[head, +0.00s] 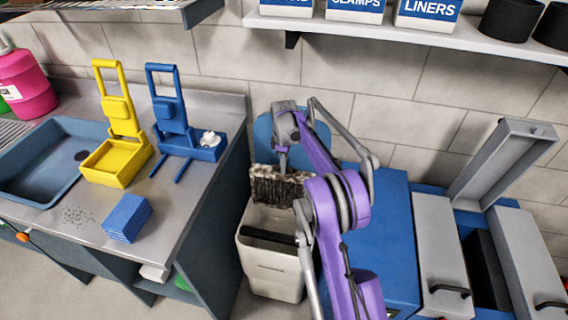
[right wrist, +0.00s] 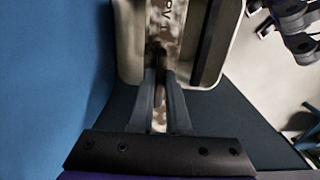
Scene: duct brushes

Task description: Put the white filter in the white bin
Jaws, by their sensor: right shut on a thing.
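The filter (head: 280,188) is a pleated block with a whitish top edge and heavy brown-grey dirt. My right gripper (head: 283,162) points down and is shut on it. In the right wrist view the fingers (right wrist: 160,88) close on the filter (right wrist: 167,25), which shows as a mottled strip between them. The white bin (head: 272,282) stands on the floor with its top open. The filter is over the back part of its opening; I cannot tell if its lower edge is inside. The bin's pale rim also shows in the right wrist view (right wrist: 128,45). My left gripper is out of view.
The counter (head: 185,215) at left holds a yellow frame (head: 120,150), a blue frame (head: 180,125) and a blue block (head: 127,217). A blue cabinet (head: 385,230) stands right of the bin. A shelf (head: 420,35) hangs above.

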